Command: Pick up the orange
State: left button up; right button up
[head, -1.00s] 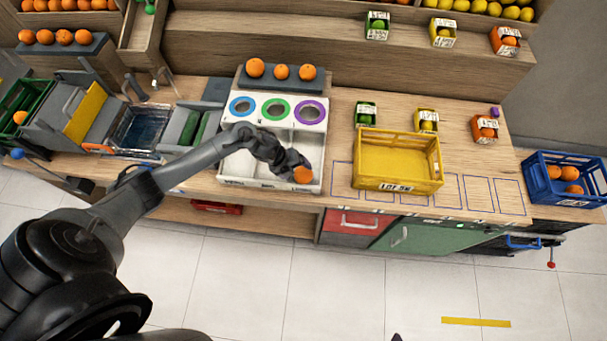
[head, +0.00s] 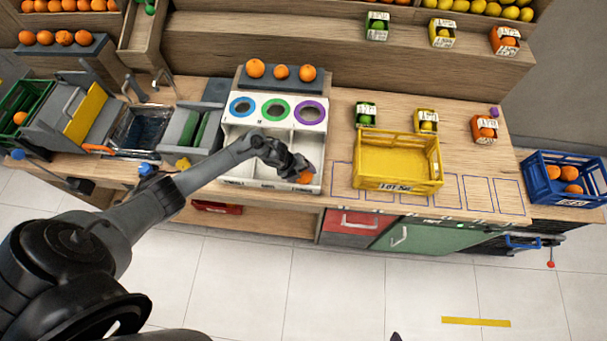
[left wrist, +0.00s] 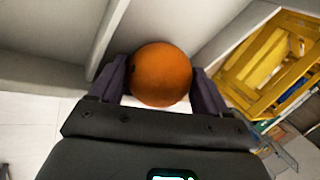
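The orange (head: 305,177) is in the front right compartment of the white sorting bin (head: 262,184) in the head view. My left gripper (head: 296,166) is over the bin and partly covers it. In the left wrist view, the orange (left wrist: 161,75) sits between the two dark fingers of my left gripper (left wrist: 161,82), with a fingertip against each side. It looks held, close to the pale bin wall. Whether it still touches the bin floor is hidden. My right gripper is not in view.
A yellow crate (head: 398,186) stands just right of the bin. Three oranges (head: 281,72) rest on a ledge behind the bin's coloured rings. A blue crate (head: 567,198) with oranges is at the far right. The floor in front is clear.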

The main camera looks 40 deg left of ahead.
pick_arm(q)
jog(key=c, duration=0.7)
jog(key=shift+c, duration=0.2)
jog(key=shift+r, duration=0.15)
jog(key=shift+r, duration=0.6)
notch_tip(320, 180, up, 2)
jog(key=shift+r, duration=0.15)
jog(key=w+d+r, duration=0.1)
jog(key=d+r, duration=0.2)
jog(key=d, duration=0.2)
jog(key=w+d+r+b, duration=0.1)
jog(key=d+r, duration=0.3)
jog(key=d, duration=0.2)
jog(key=shift+w+d, duration=0.25)
